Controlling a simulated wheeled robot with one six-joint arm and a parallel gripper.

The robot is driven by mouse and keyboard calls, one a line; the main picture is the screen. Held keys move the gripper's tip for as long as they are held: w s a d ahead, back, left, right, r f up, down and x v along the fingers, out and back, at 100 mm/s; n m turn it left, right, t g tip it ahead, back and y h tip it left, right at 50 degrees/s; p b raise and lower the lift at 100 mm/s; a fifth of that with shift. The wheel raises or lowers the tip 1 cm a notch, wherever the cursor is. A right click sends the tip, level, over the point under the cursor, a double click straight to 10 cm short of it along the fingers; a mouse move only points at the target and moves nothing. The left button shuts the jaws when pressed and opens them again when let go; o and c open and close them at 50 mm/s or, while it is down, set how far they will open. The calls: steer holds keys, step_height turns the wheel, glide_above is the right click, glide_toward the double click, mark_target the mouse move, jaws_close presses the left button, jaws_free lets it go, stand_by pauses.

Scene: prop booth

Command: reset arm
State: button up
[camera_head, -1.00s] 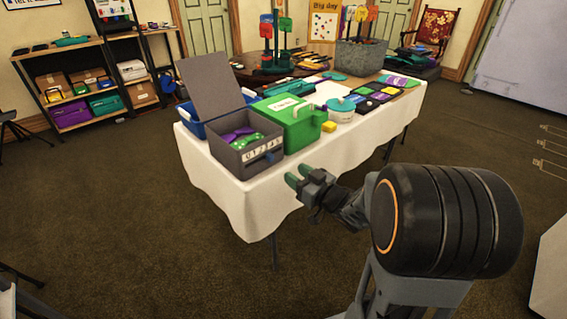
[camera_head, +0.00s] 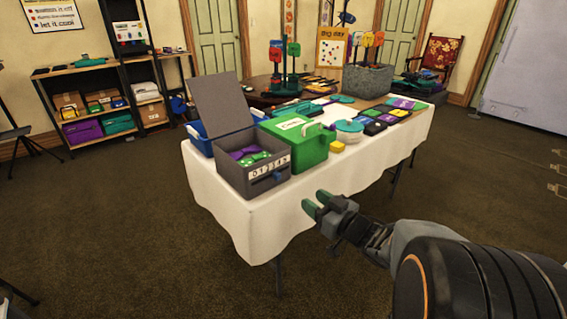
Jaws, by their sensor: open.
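My gripper (camera_head: 316,203) has green fingertips and is open and empty. It is in front of the near long side of the white-clothed table (camera_head: 262,222), apart from the things on it. My arm reaches in from the lower right. On the near end of the table stands a grey box (camera_head: 252,181) with its lid up and purple and green things inside. Beside it is a green case (camera_head: 312,150) with a handle.
Shelves (camera_head: 100,133) with bins stand at the back left. A red chair (camera_head: 440,54) is at the back right. The carpet around the table is mostly clear.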

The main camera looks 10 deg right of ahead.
steer(key=d+r+m+g+h+p, duration=0.35)
steer(key=r+h+p, duration=0.55)
steer(key=r+p, duration=0.45)
steer(key=s+a+r+m+g+p, duration=0.1)
steer(key=s+a+r+g+p, duration=0.3)
steer(key=s+p, duration=0.2)
steer(key=s+a+r+g+y+p, duration=0.1)
steer(key=s+a+r+g+p, duration=0.2)
steer(key=s+p, duration=0.4)
steer(key=shift+a+r+m+g+p, duration=0.35)
steer(key=shift+r+g, duration=0.5)
steer(key=shift+g, duration=0.1)
